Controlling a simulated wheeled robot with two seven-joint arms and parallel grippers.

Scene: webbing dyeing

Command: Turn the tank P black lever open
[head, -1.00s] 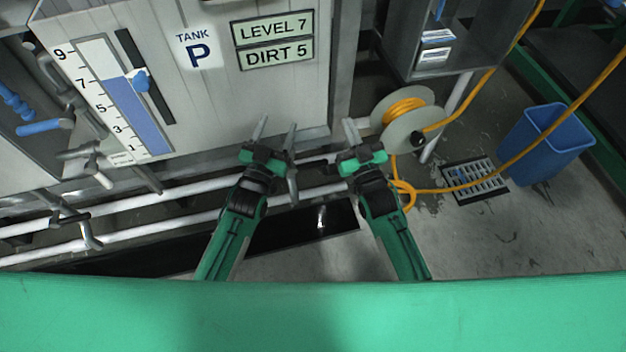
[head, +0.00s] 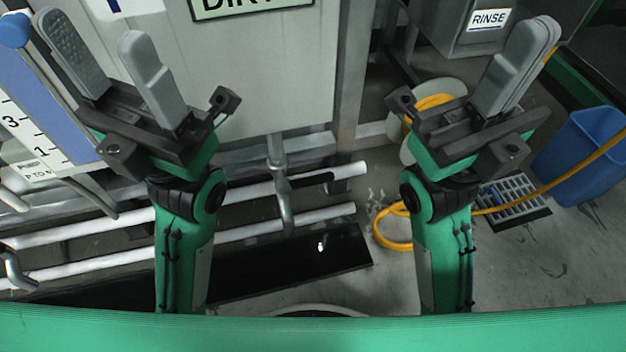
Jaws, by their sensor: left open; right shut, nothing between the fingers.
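The tank P panel (head: 275,85) is a grey metal wall at the upper middle, with its label cut off at the top. My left gripper (head: 102,42) is open and empty, raised in front of the tank gauge, above and left of the lever. My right gripper (head: 538,35) is shut and empty, raised at the upper right. Neither gripper touches the lever.
White pipes (head: 250,238) run low across the left and middle above a dark floor trench. An orange hose on a reel (head: 455,92) is behind my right arm. A blue bin (head: 585,155) and floor grate (head: 515,205) are at right. Space between my arms is open.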

